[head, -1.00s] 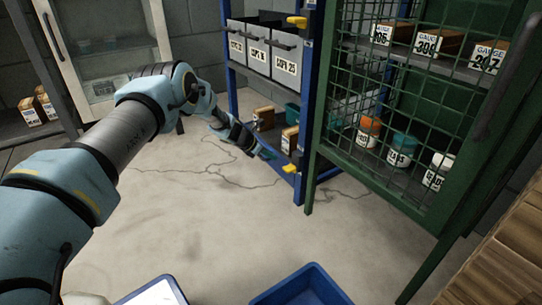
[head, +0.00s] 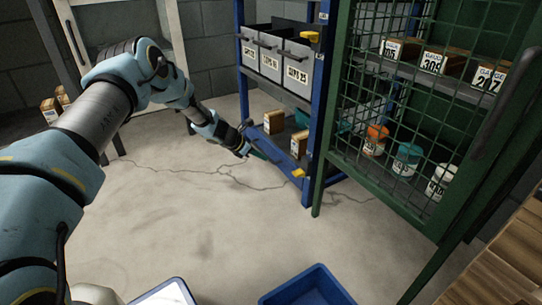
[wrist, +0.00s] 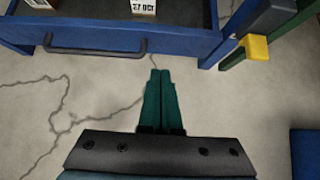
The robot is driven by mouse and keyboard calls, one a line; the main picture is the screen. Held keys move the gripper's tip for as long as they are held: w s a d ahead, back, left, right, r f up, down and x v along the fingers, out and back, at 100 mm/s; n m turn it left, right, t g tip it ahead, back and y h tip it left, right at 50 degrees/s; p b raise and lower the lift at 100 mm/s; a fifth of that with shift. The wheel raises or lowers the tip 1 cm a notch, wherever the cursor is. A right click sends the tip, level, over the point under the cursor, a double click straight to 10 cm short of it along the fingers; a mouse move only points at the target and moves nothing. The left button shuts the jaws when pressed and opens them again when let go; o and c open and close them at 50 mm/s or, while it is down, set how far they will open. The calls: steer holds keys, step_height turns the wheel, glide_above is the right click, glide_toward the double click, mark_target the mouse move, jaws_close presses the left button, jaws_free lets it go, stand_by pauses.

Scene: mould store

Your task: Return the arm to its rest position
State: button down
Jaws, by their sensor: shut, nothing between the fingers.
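My arm reaches out from the left side of the head view, bent at the elbow. My gripper (head: 256,155) is at its far end, in front of the lower shelf of the blue rack (head: 313,120). In the wrist view the two green fingers of my gripper (wrist: 161,80) lie together, shut, with nothing between them. They point toward the blue drawer-like shelf front with its dark handle (wrist: 95,48), over bare floor, and appear apart from it.
A green mesh cabinet (head: 335,130) with labelled boxes and jars stands to the right. Grey bins (head: 270,62) sit higher on the rack. A blue crate (head: 318,280) is at the bottom, a wooden surface (head: 510,255) at lower right. The middle floor is clear.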

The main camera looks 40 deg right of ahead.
steer(key=shift+p+v, duration=0.35)
steer(key=shift+v, duration=1.2)
steer(key=a+r+m+t+y+p, duration=0.15)
steer(key=a+r+m, duration=0.25)
steer(key=a+r, duration=0.45)
steer(key=a+r+m+y+p, duration=0.1)
steer(key=a+r+m+y, duration=0.15)
steer(key=a+r, duration=0.6)
steer(key=a+r+m+y+p, duration=0.1)
steer(key=a+r+m, duration=0.3)
steer(key=a, duration=0.9)
steer(key=s+a+r+m+y+p, duration=0.1)
steer(key=s+a+r+m, duration=0.1)
steer(key=s+a+r, duration=0.45)
steer(key=s+a+r+m+t+y+p, duration=0.1)
steer(key=s+a+m+y, duration=0.15)
steer(key=a, duration=0.75)
steer(key=s+a+r+m+p, duration=0.25)
steer(key=s+a+r, duration=0.2)
steer(key=a, duration=0.35)
step_height(320, 180, up, 37)
steer(key=p, duration=3.6)
steer(key=shift+s+d+p, duration=0.2)
steer(key=shift+d+p, duration=0.15)
steer(key=shift+d, duration=0.05)
steer(key=shift+f, duration=0.15)
